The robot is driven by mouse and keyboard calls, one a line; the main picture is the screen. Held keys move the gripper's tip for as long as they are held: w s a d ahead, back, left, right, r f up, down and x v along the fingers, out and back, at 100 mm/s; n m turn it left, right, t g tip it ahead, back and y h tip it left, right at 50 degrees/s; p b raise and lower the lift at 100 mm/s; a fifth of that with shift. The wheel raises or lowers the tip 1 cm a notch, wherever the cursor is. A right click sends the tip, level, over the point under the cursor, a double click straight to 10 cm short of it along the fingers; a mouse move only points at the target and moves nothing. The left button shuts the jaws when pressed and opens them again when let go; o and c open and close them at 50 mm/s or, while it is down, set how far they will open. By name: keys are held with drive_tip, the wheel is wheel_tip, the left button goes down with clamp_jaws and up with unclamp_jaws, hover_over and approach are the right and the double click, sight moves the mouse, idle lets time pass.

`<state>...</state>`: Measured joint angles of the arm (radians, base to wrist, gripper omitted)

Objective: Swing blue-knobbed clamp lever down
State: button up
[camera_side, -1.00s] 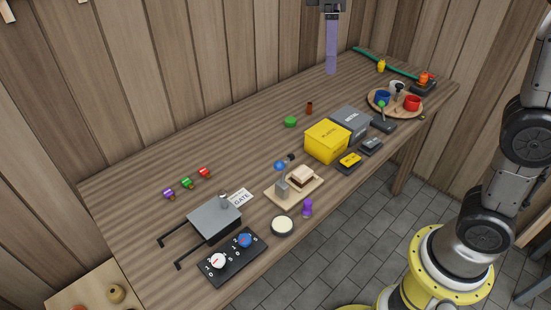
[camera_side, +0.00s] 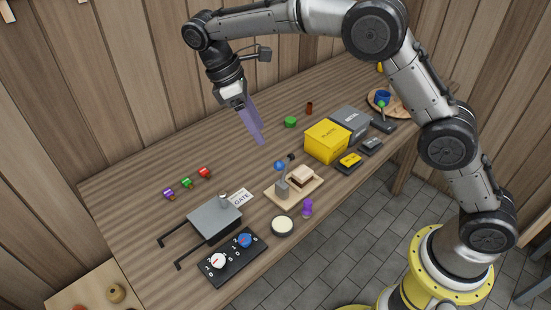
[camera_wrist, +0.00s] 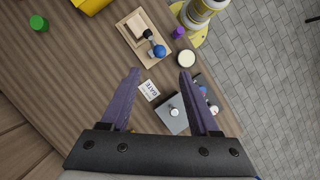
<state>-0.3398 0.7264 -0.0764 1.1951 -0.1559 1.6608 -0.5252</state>
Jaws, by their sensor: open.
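The clamp's blue knob (camera_side: 280,165) sits at the top of its lever, which stands raised above a grey block on a light wooden board (camera_side: 310,187). A pale block lies on the board beside it. In the wrist view the blue knob (camera_wrist: 159,51) is beyond my fingertips, up and between them. My gripper (camera_side: 258,136) has long purple fingers and hangs tilted above the bench, left of and above the clamp, apart from it. In the wrist view my gripper (camera_wrist: 160,75) is open and empty. Part of the lever is too small to make out.
A yellow box (camera_side: 327,142) and a grey box (camera_side: 350,122) stand right of the clamp. A round dish (camera_side: 283,226) and purple piece (camera_side: 307,208) are in front. A grey box with handles (camera_side: 214,221) and a dial panel (camera_side: 232,258) are at left.

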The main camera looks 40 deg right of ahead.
sight(277, 162)
drive_tip(key=x, duration=1)
drive_tip(key=shift+d+f, duration=0.1)
drive_tip(key=shift+f, duration=0.3)
drive_tip(key=c, duration=1)
drive_tip(key=shift+s, duration=0.1)
